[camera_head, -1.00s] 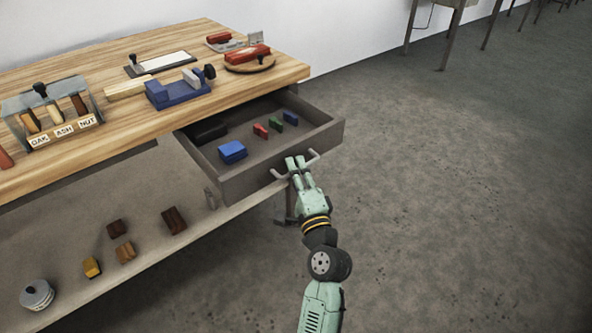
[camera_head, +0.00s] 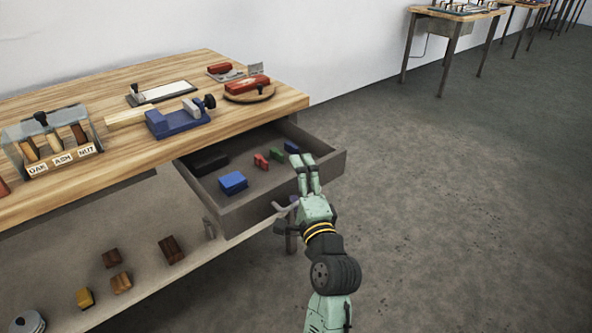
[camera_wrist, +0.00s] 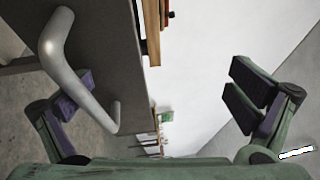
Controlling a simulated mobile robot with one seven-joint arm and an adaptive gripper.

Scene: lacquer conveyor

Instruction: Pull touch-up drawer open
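The drawer (camera_head: 258,213) under the wooden bench is pulled well out, with its inside showing. It holds a larger blue block (camera_head: 233,182), a black block (camera_head: 211,163) and small red (camera_head: 261,161), green (camera_head: 277,153) and blue (camera_head: 291,147) blocks. Its grey bar handle (camera_head: 281,207) is partly hidden by my gripper (camera_head: 306,162), whose fingertips overlap the drawer front in the head view. In the wrist view my gripper (camera_wrist: 165,93) has its fingers wide apart. The handle (camera_wrist: 78,70) passes in front of the left finger; I cannot tell whether they touch.
The bench top (camera_head: 255,118) carries a blue clamp fixture (camera_head: 178,123), a red item on a round board (camera_head: 249,88) and a labelled rack (camera_head: 52,140). Wood blocks (camera_head: 172,249) lie on the lower shelf. The floor (camera_head: 450,190) to the right is clear.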

